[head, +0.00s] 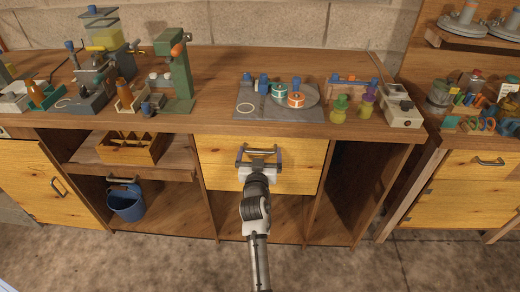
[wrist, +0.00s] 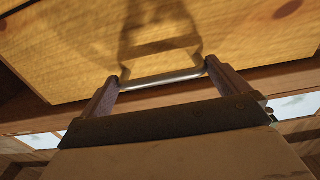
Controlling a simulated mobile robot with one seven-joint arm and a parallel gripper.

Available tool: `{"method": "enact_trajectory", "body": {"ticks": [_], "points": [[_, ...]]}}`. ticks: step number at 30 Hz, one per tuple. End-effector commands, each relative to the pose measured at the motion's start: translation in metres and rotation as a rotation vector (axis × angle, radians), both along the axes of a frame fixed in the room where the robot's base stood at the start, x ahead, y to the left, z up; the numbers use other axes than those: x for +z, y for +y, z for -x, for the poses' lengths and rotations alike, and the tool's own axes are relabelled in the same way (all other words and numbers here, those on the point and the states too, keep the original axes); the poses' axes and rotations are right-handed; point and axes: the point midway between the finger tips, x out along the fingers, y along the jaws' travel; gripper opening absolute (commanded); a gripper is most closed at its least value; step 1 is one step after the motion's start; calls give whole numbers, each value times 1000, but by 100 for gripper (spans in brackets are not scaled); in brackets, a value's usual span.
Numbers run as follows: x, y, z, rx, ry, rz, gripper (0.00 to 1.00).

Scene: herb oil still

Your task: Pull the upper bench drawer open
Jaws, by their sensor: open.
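The upper bench drawer (head: 218,160) has a pale yellow wood front under the benchtop, and it looks shut. Its metal bar handle (head: 259,150) is near the top middle of the front. In the wrist view the handle bar (wrist: 162,80) runs level across the gap between my fingertips. My gripper (head: 259,157) is open in front of the drawer, one finger near each end of the bar. I cannot tell whether the fingers touch the bar. In the wrist view the drawer front (wrist: 60,50) fills the upper part, with the gripper's shadow on it.
Open bays lie below and right of the drawer. A wooden box (head: 130,150) sits on a shelf at left, above a blue bucket (head: 126,204). The benchtop (head: 215,95) carries several tools and jars. The floor (head: 180,265) in front is clear.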

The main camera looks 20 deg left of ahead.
Motion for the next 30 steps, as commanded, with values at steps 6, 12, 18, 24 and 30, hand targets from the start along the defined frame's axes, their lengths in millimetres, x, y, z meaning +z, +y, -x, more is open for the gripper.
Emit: {"method": "enact_trajectory", "body": {"ticks": [6, 12, 18, 24, 30], "points": [[0, 3, -11, 0, 0, 0, 100], [0, 3, -11, 0, 0, 0, 100], [0, 3, -11, 0, 0, 0, 79], [0, 4, -11, 1, 0, 0, 53], [0, 4, -11, 1, -1, 0, 47]]}}
